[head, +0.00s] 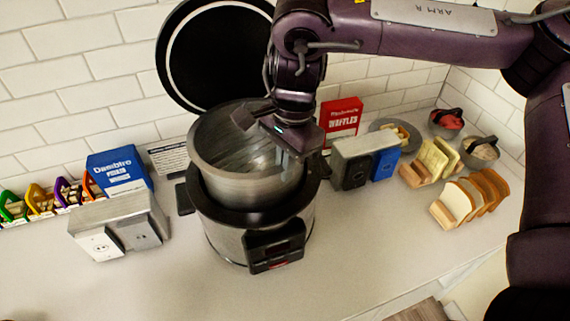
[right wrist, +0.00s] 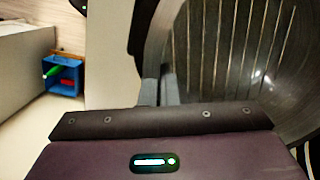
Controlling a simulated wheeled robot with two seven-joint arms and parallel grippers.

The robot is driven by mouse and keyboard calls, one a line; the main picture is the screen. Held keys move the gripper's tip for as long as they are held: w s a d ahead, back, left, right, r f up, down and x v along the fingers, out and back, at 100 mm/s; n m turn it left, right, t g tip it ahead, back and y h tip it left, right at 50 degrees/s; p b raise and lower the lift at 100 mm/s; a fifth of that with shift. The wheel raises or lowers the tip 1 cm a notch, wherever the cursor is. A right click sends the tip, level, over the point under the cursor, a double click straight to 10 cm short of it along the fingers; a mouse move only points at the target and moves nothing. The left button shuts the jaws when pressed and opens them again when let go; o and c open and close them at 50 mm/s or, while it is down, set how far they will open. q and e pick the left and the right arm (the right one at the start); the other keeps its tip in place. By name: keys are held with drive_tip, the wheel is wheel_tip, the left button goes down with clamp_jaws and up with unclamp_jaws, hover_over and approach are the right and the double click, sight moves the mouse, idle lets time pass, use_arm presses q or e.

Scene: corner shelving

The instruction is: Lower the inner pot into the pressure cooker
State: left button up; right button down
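The silver inner pot (head: 207,160) sits partly inside the pressure cooker (head: 222,232), its upper wall standing well above the cooker's dark rim. It looks slightly tilted. The cooker's round black lid (head: 212,50) is open behind it. My right gripper (head: 286,158) is at the right side of the pot's rim, pointing down, with its fingers close together on the pot wall. In the right wrist view, the fingers (right wrist: 158,88) meet at the edge of the pot's ribbed inside (right wrist: 230,50). The lower part of the pot is hidden in the cooker. My left gripper is not in view.
The counter (head: 370,250) in front is clear.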

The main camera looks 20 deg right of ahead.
sight(286, 189)
drive_tip(key=shift+w+f+b, duration=0.1)
drive_tip(key=shift+f+b, duration=1.4)
drive_tip(key=shift+f, duration=1.55)
drive_tip(key=c, duration=1.6)
unclamp_jaws()
drive_tip(key=shift+s+f, duration=0.15)
drive_tip(key=shift+s, duration=0.05)
drive_tip(key=shift+w+d+r, duration=0.1)
drive_tip(key=shift+d+r, duration=0.05)
drive_tip(key=shift+r, duration=1.2)
drive_tip(key=shift+w+d+r, duration=0.1)
drive_tip(key=shift+d+r, duration=0.05)
drive_tip(key=shift+r, duration=1.15)
drive_tip(key=shift+d+r, duration=0.15)
drive_tip(key=shift+r, duration=1.2)
drive_tip(key=shift+f, duration=0.1)
